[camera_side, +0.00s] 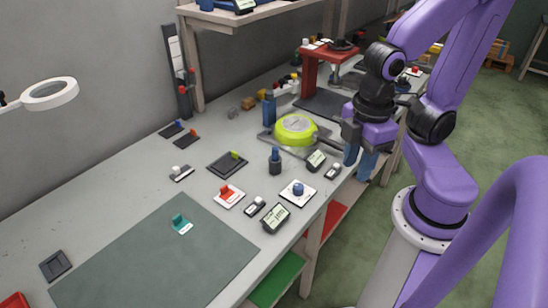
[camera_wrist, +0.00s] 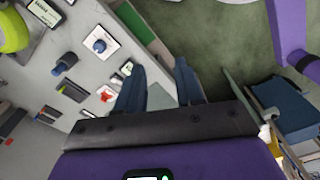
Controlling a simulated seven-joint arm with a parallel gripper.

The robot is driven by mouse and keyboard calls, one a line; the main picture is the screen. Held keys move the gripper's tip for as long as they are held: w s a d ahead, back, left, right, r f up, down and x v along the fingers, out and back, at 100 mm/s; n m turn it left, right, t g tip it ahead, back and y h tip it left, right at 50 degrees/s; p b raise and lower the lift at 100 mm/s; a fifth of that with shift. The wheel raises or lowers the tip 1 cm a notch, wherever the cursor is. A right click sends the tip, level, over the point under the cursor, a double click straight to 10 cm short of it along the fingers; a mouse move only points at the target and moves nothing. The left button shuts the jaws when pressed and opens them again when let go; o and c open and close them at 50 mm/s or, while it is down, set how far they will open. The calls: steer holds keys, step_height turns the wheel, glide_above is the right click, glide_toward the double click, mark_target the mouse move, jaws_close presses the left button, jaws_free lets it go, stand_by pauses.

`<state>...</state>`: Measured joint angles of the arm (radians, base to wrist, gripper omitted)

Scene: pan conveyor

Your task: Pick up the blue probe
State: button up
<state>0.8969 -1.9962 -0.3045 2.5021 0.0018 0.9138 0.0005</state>
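A blue probe (camera_side: 275,153) stands upright in a dark round holder (camera_side: 275,167) on the bench, in front of the yellow-green round device. In the wrist view the probe (camera_wrist: 68,59) shows at the left, leaning out of its dark holder (camera_wrist: 58,69) as seen from this angle. My gripper (camera_side: 360,160) is to the right of the probe, at the bench's right edge and well apart from it. In the wrist view my gripper's two blue fingers (camera_wrist: 160,85) are spread, with nothing between them but bench edge and floor behind.
The yellow-green device (camera_side: 296,128) stands beyond the probe. A blue knob on a white plate (camera_side: 302,195), small meters (camera_side: 275,217) and a red switch (camera_side: 226,195) lie nearer. A blue block (camera_side: 268,112) stands behind. The green mat (camera_side: 150,260) is mostly clear.

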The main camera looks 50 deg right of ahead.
steer(key=shift+o, duration=0.4)
steer(key=shift+o, duration=1.1)
